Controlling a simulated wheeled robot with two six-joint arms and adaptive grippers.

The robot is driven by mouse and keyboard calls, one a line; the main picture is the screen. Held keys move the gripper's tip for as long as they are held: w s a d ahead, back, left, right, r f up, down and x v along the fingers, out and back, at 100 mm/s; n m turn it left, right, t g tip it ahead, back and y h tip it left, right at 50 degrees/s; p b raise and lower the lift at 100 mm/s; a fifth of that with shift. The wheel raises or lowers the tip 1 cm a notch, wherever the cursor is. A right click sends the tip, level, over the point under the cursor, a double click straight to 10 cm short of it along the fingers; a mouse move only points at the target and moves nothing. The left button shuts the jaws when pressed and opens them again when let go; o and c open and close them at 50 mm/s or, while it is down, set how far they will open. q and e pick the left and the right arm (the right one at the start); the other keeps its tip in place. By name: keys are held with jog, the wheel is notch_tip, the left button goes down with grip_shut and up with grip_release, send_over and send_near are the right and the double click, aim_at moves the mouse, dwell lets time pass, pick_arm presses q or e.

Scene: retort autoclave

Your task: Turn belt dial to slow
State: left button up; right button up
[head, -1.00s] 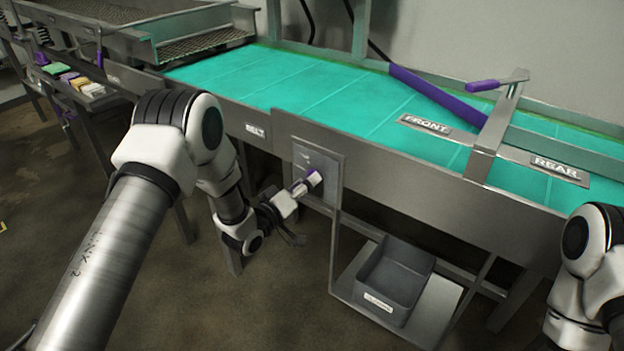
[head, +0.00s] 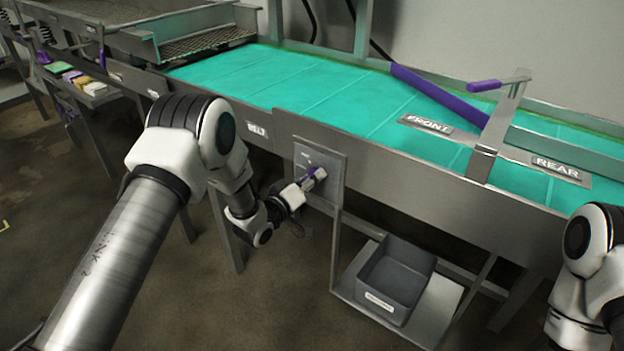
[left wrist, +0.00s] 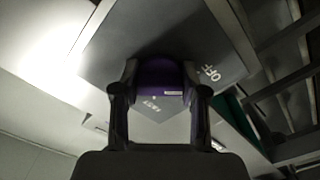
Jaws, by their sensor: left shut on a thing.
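The belt dial is a purple knob (head: 318,174) on a grey metal panel (head: 331,163) below the edge of the conveyor, right of the BELT label (head: 257,130). My left gripper (head: 311,180) is shut on the knob. In the left wrist view the purple dial (left wrist: 160,78) sits between the two fingers of the left gripper (left wrist: 159,92). An OFF mark (left wrist: 211,73) shows on the panel to its right. Another mark below the dial is too blurred to read surely. My right gripper is out of view; only part of that arm shows at the right.
The teal belt (head: 300,88) runs above the panel. A purple diverter bar (head: 436,94) crosses it, near the FRONT (head: 428,124) and REAR (head: 556,167) labels. A grey bin (head: 396,280) stands on a low shelf right of the dial. Floor space lies below the left arm.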

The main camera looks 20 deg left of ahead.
pick_arm(q)
jog(key=m+b, duration=0.2)
jog(key=m, duration=0.2)
jog(key=shift+f+m+b, duration=0.15)
jog(key=shift+m+b, duration=0.15)
jog(key=shift+b, duration=0.05)
jog(key=m+b, duration=0.2)
jog(key=m, duration=0.2)
jog(key=shift+m, duration=0.4)
jog(key=o, duration=1.2)
jog(key=shift+c, duration=0.2)
jog(key=shift+a, duration=0.1)
jog(key=v, duration=1.2)
